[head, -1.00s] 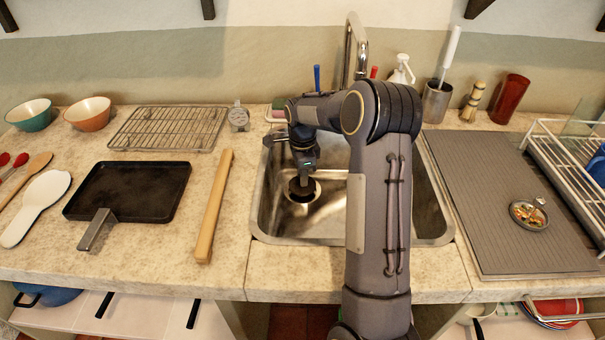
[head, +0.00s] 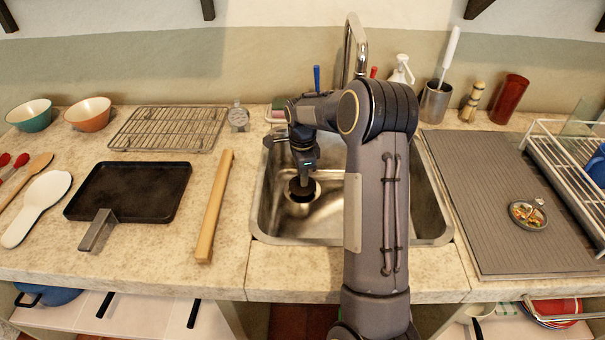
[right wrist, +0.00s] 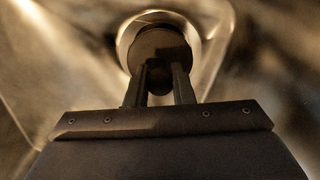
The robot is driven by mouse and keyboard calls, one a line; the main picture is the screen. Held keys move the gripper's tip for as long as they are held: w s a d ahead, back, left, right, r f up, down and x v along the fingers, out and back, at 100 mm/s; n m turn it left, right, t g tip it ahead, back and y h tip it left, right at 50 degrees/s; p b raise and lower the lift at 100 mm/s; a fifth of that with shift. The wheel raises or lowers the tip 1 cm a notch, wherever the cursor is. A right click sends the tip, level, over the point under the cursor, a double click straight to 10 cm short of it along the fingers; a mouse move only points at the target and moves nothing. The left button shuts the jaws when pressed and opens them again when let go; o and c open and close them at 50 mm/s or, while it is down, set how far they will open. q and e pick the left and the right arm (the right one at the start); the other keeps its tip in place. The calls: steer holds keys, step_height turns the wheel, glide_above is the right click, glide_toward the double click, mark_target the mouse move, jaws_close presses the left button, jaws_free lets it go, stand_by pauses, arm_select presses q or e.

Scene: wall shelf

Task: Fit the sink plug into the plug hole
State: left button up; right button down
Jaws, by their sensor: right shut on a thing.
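The sink plug (head: 300,188) is a dark round disc with a stem, low in the steel sink basin. My right gripper (head: 304,176) points down and is shut on its stem. In the right wrist view the gripper (right wrist: 160,84) holds the plug (right wrist: 160,46) in front of the plug hole (right wrist: 128,36). The bright ring of the hole shows around the plug's top and sides. In the head view the plug hole (head: 301,208) shows just below the plug. I cannot tell whether the plug touches the hole. My left gripper is out of view.
The sink's walls (head: 262,205) surround the gripper, and the tap (head: 352,50) stands behind it. A wooden bar (head: 214,205) and a black pan (head: 130,190) lie on the counter to the left. A grey drainboard (head: 500,205) lies to the right.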

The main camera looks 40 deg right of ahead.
steer(key=shift+f+b, duration=0.5)
steer(key=shift+f, duration=0.25)
steer(key=c, duration=1.2)
jaws_free()
steer(key=shift+o, duration=0.2)
step_height(320, 180, up, 8)
steer(key=shift+f+p, duration=0.1)
steer(key=shift+p, duration=0.25)
steer(key=shift+f, duration=0.1)
